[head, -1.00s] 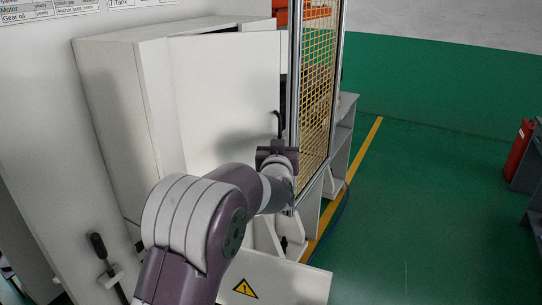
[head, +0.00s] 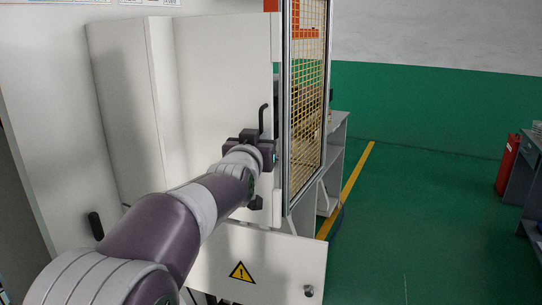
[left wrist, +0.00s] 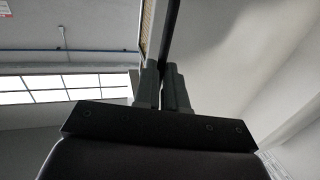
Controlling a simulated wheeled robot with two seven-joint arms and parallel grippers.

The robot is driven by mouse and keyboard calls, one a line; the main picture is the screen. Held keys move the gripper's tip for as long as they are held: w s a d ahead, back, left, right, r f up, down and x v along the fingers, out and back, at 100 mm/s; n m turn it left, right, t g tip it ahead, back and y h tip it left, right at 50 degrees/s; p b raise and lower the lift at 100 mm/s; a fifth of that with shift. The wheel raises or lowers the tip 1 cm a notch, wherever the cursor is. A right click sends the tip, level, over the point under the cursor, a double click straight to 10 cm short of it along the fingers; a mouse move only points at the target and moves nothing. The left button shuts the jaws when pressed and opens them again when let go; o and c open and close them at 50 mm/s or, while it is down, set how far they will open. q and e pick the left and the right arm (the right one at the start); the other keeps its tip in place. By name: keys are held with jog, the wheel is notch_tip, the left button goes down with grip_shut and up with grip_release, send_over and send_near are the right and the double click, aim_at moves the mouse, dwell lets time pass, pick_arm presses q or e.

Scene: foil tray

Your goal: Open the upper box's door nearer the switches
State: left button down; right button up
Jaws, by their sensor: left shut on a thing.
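The upper box (head: 124,110) is a white cabinet on the left wall. Its right-hand door (head: 222,85) is a tall white panel with a black lever handle (head: 263,118) near its right edge. I cannot tell how far this door stands from its frame. My left gripper (head: 260,139) is at that handle, its arm reaching in from the lower left. In the left wrist view the two fingers (left wrist: 163,82) are shut on the dark handle bar (left wrist: 173,30). The switches cannot be made out. My right gripper is out of view.
Below is a white lower panel (head: 260,267) with a yellow warning triangle (head: 241,271). A yellow mesh fence (head: 307,100) stands close right of the door. Grey shelving (head: 336,160) is behind it. Green floor (head: 430,215) is free to the right; a red extinguisher (head: 508,164) stands farther off.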

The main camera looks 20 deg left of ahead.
pick_arm(q)
jog(key=shift+s+a+r+b, duration=0.35)
jog(key=shift+s+r+b, duration=0.2)
jog(key=shift+s+r, duration=0.15)
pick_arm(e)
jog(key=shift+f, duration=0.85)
pick_arm(q)
jog(key=c, duration=1.3)
grip_release()
jog(key=shift+a, duration=0.2)
jog(key=shift+o, duration=0.5)
jog(key=shift+s+a+f, duration=0.15)
jog(key=shift+a+f, duration=0.05)
jog(key=shift+a, duration=0.4)
jog(key=shift+d+f, duration=0.1)
jog(key=shift+f, duration=0.3)
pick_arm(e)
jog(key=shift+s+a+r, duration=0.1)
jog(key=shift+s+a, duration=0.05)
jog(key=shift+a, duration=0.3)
